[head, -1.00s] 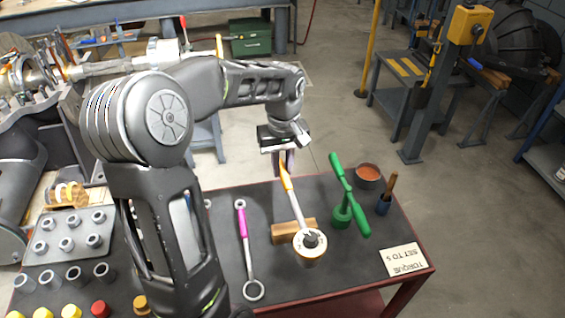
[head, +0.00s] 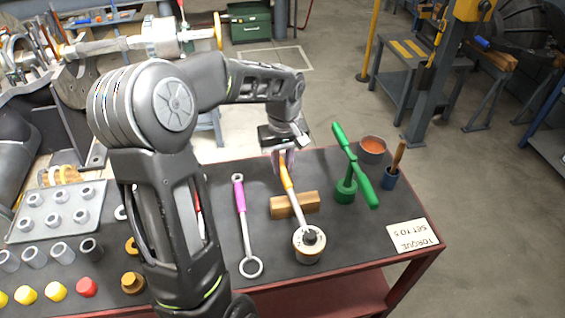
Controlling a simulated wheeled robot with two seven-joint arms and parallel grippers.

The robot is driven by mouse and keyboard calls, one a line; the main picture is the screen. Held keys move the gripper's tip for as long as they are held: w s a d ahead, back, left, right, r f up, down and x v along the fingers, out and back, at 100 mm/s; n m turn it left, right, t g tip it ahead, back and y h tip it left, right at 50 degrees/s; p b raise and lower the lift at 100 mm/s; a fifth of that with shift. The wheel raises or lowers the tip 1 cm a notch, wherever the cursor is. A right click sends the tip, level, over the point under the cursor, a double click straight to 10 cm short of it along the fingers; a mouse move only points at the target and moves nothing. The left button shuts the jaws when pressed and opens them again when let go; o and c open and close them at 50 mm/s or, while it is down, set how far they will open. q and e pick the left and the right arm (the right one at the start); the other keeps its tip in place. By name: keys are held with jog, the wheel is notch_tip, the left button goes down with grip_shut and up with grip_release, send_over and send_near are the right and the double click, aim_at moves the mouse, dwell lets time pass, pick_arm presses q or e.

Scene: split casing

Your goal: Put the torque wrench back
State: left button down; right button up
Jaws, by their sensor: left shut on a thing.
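The torque wrench (head: 287,181) has an orange grip, a silver shaft and a round head (head: 308,243) with a dark knob. Its grip points to the back of the bench, and its head to the front edge. Its shaft passes over a wooden block (head: 313,202); I cannot tell whether it touches the block. My left gripper (head: 284,160) reaches over from the left and is shut on the rear end of the orange grip. The fingertips are small and partly dark. My right gripper is not in view.
A magenta-handled ring spanner (head: 241,197) lies left of the wrench. A torque note (head: 412,235) lies near the right corner. Sockets fill the left.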

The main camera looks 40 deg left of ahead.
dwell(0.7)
pick_arm(q)
jog(key=c, duration=1.3)
grip_release()
jog(key=shift+o, duration=0.2)
jog(key=shift+f, duration=0.1)
notch_tip(320, 180, up, 7)
jog(key=p, duration=0.5)
jog(key=shift+r, duration=0.4)
notch_tip(320, 180, up, 7)
jog(key=b, duration=0.1)
jog(key=shift+d, duration=0.2)
